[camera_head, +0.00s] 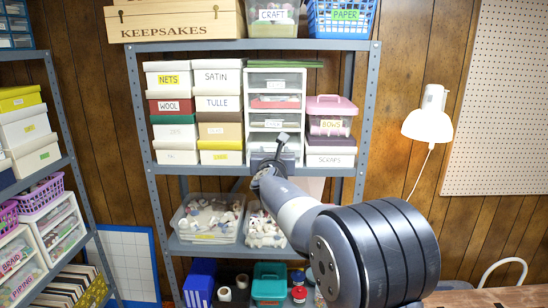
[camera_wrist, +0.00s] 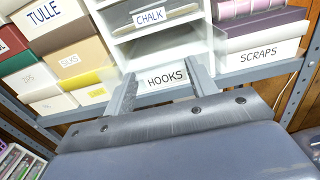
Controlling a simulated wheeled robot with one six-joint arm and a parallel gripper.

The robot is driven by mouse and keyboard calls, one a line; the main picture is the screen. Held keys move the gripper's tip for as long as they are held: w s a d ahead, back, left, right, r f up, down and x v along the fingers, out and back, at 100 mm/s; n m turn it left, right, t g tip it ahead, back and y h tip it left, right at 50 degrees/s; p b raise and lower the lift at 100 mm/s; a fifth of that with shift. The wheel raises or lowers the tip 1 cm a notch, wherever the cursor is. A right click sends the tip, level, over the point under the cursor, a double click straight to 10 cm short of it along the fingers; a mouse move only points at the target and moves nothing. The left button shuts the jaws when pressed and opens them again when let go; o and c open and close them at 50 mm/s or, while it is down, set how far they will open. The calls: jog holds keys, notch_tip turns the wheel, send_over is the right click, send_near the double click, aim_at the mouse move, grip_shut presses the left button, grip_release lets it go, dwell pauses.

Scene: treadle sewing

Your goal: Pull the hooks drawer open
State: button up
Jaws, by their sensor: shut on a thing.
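The hooks drawer is the bottom drawer of a white drawer unit (camera_head: 248,82). Its white HOOKS label (camera_wrist: 166,78) reads clearly in the wrist view, between my two fingers. My gripper (camera_wrist: 163,90) is shut on the front of the hooks drawer, with one finger at each side of the label. In the head view my gripper (camera_head: 275,152) reaches up to the bottom of the unit and hides most of this drawer. The exact part held is hard to see, and I cannot tell how far the drawer stands out.
The chalk drawer (camera_wrist: 150,18) is just above. Stacked fabric boxes (camera_head: 219,104) stand to the left on the same shelf. A scraps box (camera_wrist: 262,54) stands close on the right, under a pink bows box (camera_head: 331,115). Bins (camera_head: 208,216) fill the shelf below.

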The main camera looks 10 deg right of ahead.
jog(key=s+a+b, duration=0.1)
jog(key=s, duration=0.6)
jog(key=shift+a+b, duration=0.15)
jog(key=shift+b, duration=0.25)
jog(key=shift+w, duration=0.1)
jog(key=o, duration=1.4)
jog(key=s+a+b, duration=0.1)
jog(key=s+a, duration=0.1)
jog(key=s, duration=0.8)
jog(key=shift+s, duration=0.35)
jog(key=shift+w, duration=0.1)
jog(key=w+d+p, duration=0.1)
jog(key=w+d, duration=0.1)
jog(key=w, duration=0.9)
jog(key=shift+s+d, duration=0.1)
jog(key=shift+d, duration=0.05)
